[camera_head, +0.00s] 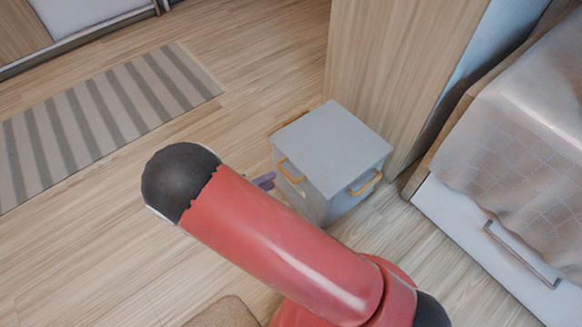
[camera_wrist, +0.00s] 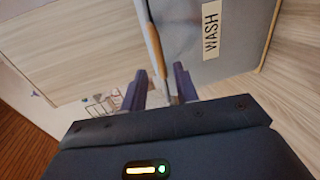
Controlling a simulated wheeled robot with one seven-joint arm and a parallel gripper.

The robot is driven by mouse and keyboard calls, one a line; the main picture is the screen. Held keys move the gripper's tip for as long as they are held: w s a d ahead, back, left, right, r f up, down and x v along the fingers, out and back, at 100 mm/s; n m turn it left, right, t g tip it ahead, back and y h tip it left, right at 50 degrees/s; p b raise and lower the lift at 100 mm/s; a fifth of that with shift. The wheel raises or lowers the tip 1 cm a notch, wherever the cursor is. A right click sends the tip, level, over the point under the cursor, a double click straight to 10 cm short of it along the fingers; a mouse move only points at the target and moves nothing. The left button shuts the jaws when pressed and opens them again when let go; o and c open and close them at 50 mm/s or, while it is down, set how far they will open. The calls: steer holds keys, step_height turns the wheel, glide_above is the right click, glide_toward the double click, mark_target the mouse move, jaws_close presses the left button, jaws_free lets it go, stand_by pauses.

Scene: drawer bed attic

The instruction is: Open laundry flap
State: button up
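The laundry box (camera_head: 335,140) is a grey box with a flat top, standing on the floor by a wooden panel. A golden handle (camera_head: 289,170) is on its left face, and a second golden handle (camera_head: 365,183) is on its right face. My gripper (camera_head: 264,181) is at the left face, close to that face's handle, mostly hidden by my red arm. In the wrist view, my gripper (camera_wrist: 160,88) has its two purple fingers apart. A tan handle bar (camera_wrist: 156,52) runs between them, with gaps visible on both sides. A grey panel labelled WASH (camera_wrist: 211,36) is at the right.
A bed with a blanket (camera_head: 530,130) and a white drawer (camera_head: 490,250) is on the right. The wooden panel (camera_head: 395,70) stands behind the box. A striped rug (camera_head: 100,120) lies at the left, with open wooden floor between.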

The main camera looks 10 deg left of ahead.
mark_target(285, 172)
steer(key=x, duration=0.7)
steer(key=shift+s, duration=0.15)
jaws_close()
